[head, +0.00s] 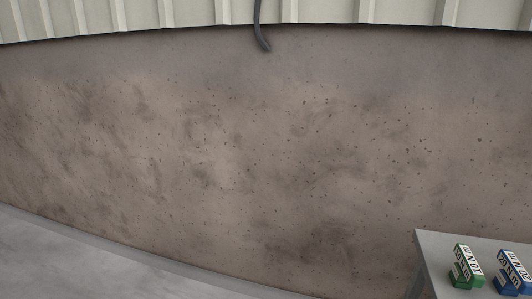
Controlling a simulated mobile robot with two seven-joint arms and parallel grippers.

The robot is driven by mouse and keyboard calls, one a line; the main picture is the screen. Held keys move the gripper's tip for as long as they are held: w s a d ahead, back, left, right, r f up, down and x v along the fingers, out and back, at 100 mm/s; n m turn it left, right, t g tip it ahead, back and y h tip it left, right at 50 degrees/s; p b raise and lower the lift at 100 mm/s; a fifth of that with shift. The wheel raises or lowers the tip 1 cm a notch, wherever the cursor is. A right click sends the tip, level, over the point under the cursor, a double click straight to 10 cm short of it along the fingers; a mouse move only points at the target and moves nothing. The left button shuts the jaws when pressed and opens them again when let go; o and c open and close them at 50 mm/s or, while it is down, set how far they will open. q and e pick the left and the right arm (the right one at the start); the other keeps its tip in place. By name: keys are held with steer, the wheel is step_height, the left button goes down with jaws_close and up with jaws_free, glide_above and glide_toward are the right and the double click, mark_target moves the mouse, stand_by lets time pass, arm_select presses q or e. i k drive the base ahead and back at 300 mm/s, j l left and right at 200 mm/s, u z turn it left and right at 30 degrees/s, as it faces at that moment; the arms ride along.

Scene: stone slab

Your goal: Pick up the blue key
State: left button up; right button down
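Neither of my grippers shows in the head view.
A green item (468,263) of like form, with pale lettering, stands left of the blue one. A mottled brown wall (220,150) fills the middle. A dark hose (261,35) hangs at the top. Grey floor (90,260) lies open at lower left.

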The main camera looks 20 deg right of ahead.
mark_target(513, 280)
steer(key=i+z, duration=0.15)
steer(key=z, duration=0.3)
steer(key=i+z, duration=0.1)
steer(key=z, duration=0.3)
steer(key=i+j+z, duration=0.15)
steer(key=z, duration=0.3)
steer(key=i+j+z, duration=0.1)
steer(key=z, duration=0.3)
